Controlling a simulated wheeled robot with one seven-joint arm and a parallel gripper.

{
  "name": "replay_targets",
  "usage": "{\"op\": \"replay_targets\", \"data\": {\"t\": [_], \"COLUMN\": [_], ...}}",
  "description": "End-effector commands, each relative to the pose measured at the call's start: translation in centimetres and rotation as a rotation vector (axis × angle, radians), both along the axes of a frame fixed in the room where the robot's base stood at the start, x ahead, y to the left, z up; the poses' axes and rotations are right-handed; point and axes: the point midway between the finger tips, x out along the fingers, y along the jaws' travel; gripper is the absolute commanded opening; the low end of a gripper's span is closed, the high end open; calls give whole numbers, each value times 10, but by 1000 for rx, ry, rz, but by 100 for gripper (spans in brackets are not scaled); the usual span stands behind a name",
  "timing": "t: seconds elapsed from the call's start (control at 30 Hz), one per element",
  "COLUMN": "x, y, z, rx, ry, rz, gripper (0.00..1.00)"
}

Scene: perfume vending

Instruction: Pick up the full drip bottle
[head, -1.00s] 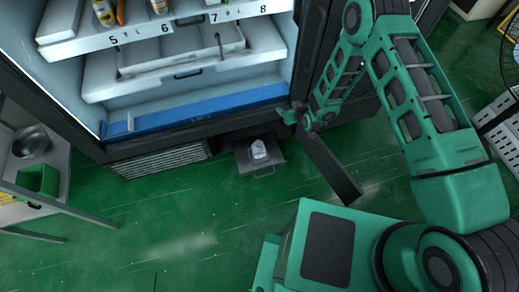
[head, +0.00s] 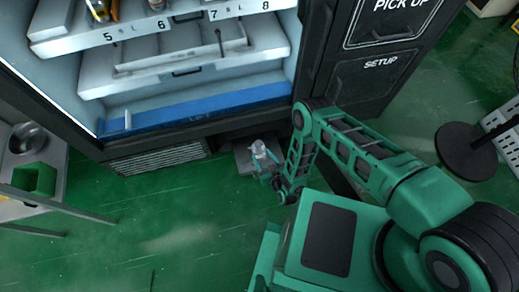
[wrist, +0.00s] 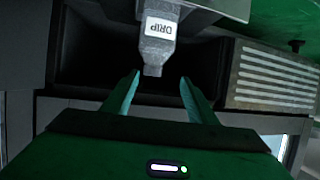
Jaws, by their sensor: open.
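The drip bottle (head: 259,149) is a small pale bottle standing on the pulled-out dark drip drawer (head: 242,162) at the foot of the machine. In the wrist view the grey bottle (wrist: 153,52) appears upside down, with a white label reading DRIP. My gripper (wrist: 159,79) is open, its two green fingers apart, with the bottle's narrow end just ahead of and between the fingertips. Nothing is held. In the head view my gripper (head: 270,177) is low, close to the bottle on its near right side. The liquid level inside cannot be seen.
The vending machine's blue sill (head: 200,108) and shelves rise above the drawer. A vent grille (head: 158,158) is left of it. A round dark stand (head: 467,150) is at right. The green floor ahead is clear.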

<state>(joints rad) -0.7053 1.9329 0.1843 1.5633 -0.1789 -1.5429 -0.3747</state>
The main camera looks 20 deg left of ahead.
Motion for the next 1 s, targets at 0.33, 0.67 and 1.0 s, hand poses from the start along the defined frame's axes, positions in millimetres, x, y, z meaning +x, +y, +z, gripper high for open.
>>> {"op": "replay_targets", "data": {"t": [0.33, 0.67, 1.0], "x": [33, 66, 77], "y": [16, 32, 42], "z": [-15, -25, -32], "rx": [-2, 0, -2], "ry": [0, -1, 1], "rz": [-11, -14, -12], "gripper": [53, 53, 53]}}
